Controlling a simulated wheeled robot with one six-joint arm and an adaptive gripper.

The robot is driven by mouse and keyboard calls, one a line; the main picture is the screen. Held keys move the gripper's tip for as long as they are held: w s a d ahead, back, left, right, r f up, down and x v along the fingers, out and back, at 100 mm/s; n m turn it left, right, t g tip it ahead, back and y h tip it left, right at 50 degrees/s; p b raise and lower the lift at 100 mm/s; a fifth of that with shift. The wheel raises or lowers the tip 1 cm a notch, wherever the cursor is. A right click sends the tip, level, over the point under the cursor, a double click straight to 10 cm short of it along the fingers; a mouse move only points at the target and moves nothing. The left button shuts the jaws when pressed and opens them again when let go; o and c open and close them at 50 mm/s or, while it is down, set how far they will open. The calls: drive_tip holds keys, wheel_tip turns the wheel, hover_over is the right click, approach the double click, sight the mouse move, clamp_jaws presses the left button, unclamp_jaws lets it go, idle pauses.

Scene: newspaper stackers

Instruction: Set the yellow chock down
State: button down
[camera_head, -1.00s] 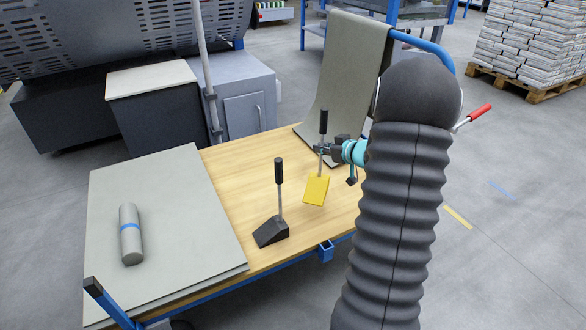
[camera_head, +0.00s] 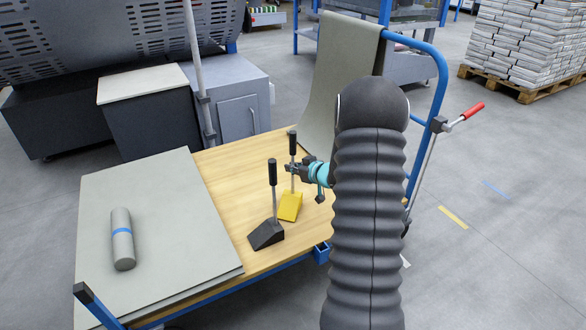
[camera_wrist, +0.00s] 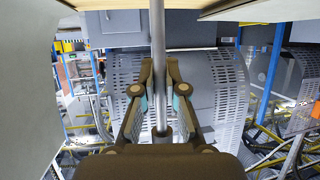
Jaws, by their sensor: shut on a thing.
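The yellow chock (camera_head: 290,207) is a wedge with an upright metal rod and a black grip. My gripper (camera_head: 293,168) is shut on its rod, below the black grip. The wrist view shows the rod upright between the two fingers (camera_wrist: 158,90); the wedge itself is out of that view. The chock is upright over the wooden cart deck (camera_head: 228,170); I cannot tell whether its base touches the wood. A black chock (camera_head: 266,235) with the same kind of handle stands close by, to the left and nearer.
A grey board (camera_head: 170,240) covers the deck's left part, with a grey roll (camera_head: 122,240) on it. A grey sheet (camera_head: 338,80) hangs at the cart's far end by the blue rail (camera_head: 437,75). Bare wood lies left of and behind the chocks.

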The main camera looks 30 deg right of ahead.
idle(0.3)
drive_tip(key=c, duration=1.2)
unclamp_jaws()
